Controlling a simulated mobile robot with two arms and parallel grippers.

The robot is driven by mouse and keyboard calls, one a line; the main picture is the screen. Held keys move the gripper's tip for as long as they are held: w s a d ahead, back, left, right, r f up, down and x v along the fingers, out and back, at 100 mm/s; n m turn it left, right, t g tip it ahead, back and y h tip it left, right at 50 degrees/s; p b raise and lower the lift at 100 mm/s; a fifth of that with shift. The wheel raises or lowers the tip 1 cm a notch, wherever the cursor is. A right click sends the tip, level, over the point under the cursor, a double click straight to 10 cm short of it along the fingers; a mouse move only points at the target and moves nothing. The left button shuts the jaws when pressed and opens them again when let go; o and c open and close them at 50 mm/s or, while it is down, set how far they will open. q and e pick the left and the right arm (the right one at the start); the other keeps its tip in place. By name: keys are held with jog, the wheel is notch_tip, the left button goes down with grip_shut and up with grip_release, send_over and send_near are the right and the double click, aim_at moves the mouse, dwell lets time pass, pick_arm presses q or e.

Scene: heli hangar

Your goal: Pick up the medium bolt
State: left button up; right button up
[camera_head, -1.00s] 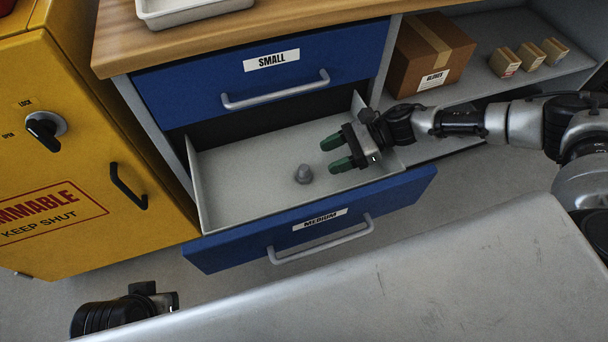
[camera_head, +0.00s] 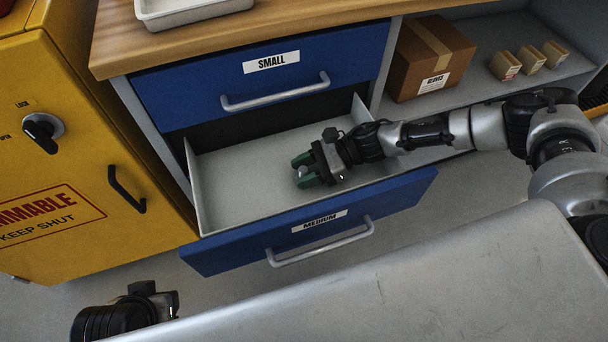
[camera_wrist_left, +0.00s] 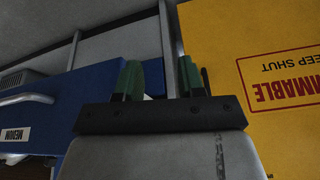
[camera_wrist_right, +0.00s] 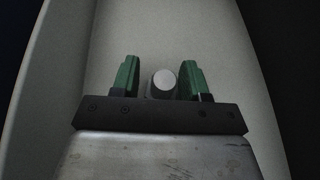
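The medium bolt (camera_wrist_right: 164,83) is a small grey piece inside the open drawer marked MEDIUM (camera_head: 240,200). In the right wrist view its round end shows between the two green fingers, nearer the right finger. My right gripper (camera_head: 302,171) is over the drawer floor with its fingers apart on either side of the bolt; in the right wrist view (camera_wrist_right: 158,80) a gap shows on the left of the bolt. In the head view the bolt is mostly hidden by the gripper. My left gripper (camera_wrist_left: 160,80) is open and empty, away from the drawer's inside, with its fingers apart.
The shut SMALL drawer (camera_head: 200,88) is above the open one. A yellow cabinet (camera_head: 90,120) stands on the left. A cardboard box (camera_head: 425,55) and several small boxes (camera_head: 530,58) sit on the right shelf. A tray (camera_head: 190,10) lies on the worktop.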

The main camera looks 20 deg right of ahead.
grip_shut()
